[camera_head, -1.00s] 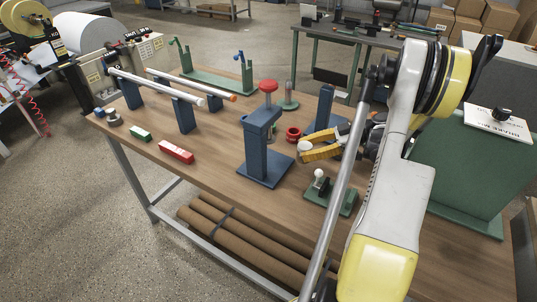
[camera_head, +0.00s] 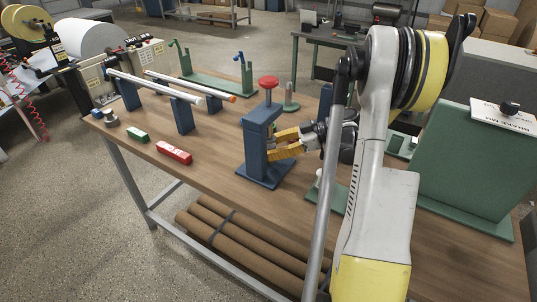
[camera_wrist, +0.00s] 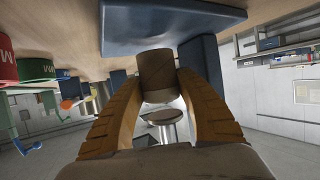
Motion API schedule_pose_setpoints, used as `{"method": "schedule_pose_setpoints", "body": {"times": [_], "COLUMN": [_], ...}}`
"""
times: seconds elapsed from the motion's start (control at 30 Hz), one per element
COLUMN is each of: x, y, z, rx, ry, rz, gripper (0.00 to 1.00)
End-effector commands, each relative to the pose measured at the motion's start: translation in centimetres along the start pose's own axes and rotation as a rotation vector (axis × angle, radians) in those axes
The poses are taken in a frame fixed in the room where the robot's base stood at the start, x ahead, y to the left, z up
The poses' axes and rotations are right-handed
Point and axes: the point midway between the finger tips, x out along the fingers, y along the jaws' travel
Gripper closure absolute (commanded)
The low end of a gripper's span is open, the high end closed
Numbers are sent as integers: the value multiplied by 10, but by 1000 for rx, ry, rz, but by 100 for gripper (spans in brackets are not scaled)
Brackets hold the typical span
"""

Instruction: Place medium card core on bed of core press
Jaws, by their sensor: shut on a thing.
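The core press (camera_head: 262,130) is a blue stand with a column, a red knob (camera_head: 268,82) on top and a flat blue base plate. The base plate shows upside down at the top of the wrist view (camera_wrist: 170,20). My gripper (camera_head: 273,146) reaches into the press from the right. In the wrist view its yellow fingers are shut around the sides of the brown, cylindrical medium card core (camera_wrist: 157,72). The core is close to the base plate; I cannot tell if it touches. A round metal disc (camera_wrist: 162,117) faces its other end. The press column hides the core in the head view.
A red block (camera_head: 174,152) and a green block (camera_head: 137,135) lie on the wooden table left of the press. Rods on blue stands (camera_head: 183,115) are behind them. A large green box (camera_head: 470,165) stands at right.

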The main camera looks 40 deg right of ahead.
Motion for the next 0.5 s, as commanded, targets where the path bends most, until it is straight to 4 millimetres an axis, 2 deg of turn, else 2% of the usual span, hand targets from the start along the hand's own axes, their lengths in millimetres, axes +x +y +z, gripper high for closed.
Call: {"method": "schedule_pose_setpoints", "body": {"times": [0.13, 0.5], "x": [5, 5], "y": [0, 0], "z": [12, 13], "rx": [0, 0], "ry": [0, 0], "rz": [0, 0], "gripper": [88, 88]}}
